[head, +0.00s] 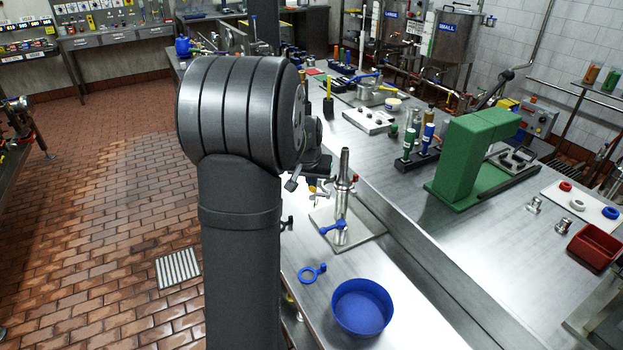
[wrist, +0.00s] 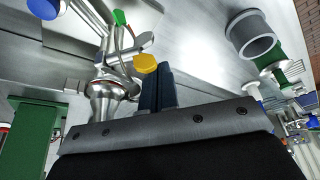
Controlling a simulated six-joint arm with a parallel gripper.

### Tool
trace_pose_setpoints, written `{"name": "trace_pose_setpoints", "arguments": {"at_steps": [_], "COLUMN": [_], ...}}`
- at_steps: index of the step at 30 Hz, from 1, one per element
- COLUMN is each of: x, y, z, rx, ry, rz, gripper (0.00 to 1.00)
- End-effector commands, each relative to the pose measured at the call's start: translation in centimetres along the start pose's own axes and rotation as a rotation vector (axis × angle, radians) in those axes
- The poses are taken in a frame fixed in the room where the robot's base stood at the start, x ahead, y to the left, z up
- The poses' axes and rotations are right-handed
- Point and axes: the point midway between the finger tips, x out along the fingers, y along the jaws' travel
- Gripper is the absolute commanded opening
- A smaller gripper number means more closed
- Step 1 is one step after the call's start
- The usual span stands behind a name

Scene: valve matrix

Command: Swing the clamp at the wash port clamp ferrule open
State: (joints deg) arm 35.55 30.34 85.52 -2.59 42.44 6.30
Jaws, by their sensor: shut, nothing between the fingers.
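A steel upright pipe fitting (head: 342,190) stands on a square plate on the bench in the head view, with a blue handle (head: 338,226) low on it. The wrist view shows a steel fitting (wrist: 108,92) close up, with a steel lever-like piece and a yellow knob (wrist: 145,63) beside it. Which part is the clamp, and whether it is open, I cannot tell for certain. My gripper (wrist: 156,78) is shut and empty, its dark fingers right beside the yellow knob. Contact is unclear. In the head view my arm hides most of the gripper.
A blue bowl (head: 362,308) and a blue ring (head: 312,273) lie on the near bench. A green block-shaped stand (head: 470,160) and a rack of bottles (head: 416,156) stand to the right. A grey cup-like part (wrist: 251,35) shows in the wrist view. The bench between bowl and plate is mostly clear.

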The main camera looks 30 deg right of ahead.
Motion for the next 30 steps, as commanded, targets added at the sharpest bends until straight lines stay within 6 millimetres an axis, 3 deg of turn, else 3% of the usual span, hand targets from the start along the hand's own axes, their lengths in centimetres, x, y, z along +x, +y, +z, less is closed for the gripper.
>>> {"name": "trace_pose_setpoints", "arguments": {"at_steps": [30], "x": [0.4], "y": [-1.0], "z": [-1.1], "rx": [0.159], "ry": [0.001], "rz": [0.064], "gripper": [0.0]}}
